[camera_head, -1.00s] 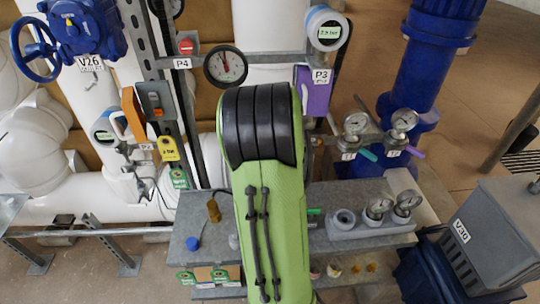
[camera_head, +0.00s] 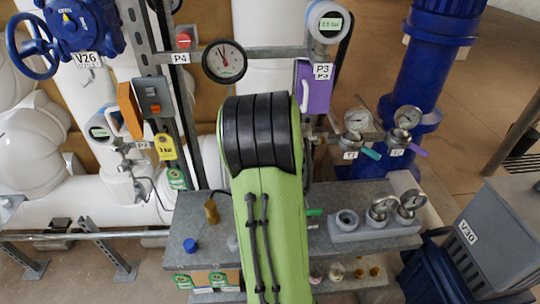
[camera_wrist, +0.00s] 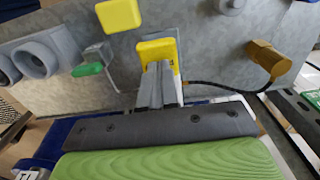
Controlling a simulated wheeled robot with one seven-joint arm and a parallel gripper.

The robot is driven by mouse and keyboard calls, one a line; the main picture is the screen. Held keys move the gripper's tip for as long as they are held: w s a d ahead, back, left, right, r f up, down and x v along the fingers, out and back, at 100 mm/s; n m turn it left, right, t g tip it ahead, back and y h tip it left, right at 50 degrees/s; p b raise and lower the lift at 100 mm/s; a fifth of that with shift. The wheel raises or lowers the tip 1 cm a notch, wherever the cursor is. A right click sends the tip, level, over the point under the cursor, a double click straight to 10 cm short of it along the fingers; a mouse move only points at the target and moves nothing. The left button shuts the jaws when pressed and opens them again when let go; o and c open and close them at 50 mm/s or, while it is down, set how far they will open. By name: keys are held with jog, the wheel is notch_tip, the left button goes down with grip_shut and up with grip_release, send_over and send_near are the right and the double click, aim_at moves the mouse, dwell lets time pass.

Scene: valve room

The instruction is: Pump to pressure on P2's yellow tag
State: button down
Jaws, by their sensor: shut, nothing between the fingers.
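The P2 gauge (camera_head: 101,132), with a small green display, is at the left in the head view; its reading is too small to tell. The yellow tag (camera_head: 165,147) hangs right of the P2 label, its print not clearly legible. In the wrist view my gripper (camera_wrist: 159,72) is shut and empty above the grey bench. Its fingertips are at a yellow block (camera_wrist: 157,46); I cannot tell whether they touch it. A second yellow block (camera_wrist: 119,15) is beyond to the left. A black hose runs to a brass fitting (camera_wrist: 268,60). My arm hides my gripper in the head view.
The brass fitting (camera_head: 211,211) and a blue cap (camera_head: 190,245) are on the bench's left part. Several gauges and the socket block (camera_head: 347,221) are at the right. The P4 dial (camera_head: 224,61) and P3 gauge (camera_head: 328,23) are above. A grey V30 box (camera_head: 490,240) stands right.

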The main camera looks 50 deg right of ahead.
notch_tip(320, 180, up, 4)
jog(key=p, duration=0.2)
jog(key=shift+p, duration=0.3)
jog(key=shift+f, duration=0.1)
dwell(1.2)
jog(key=shift+f+b, duration=0.1)
jog(key=shift+b, duration=0.2)
notch_tip(320, 180, down, 5)
jog(key=b, duration=0.4)
jog(key=shift+f, duration=0.1)
notch_tip(320, 180, up, 5)
jog(key=p, duration=0.4)
jog(key=shift+r, duration=0.2)
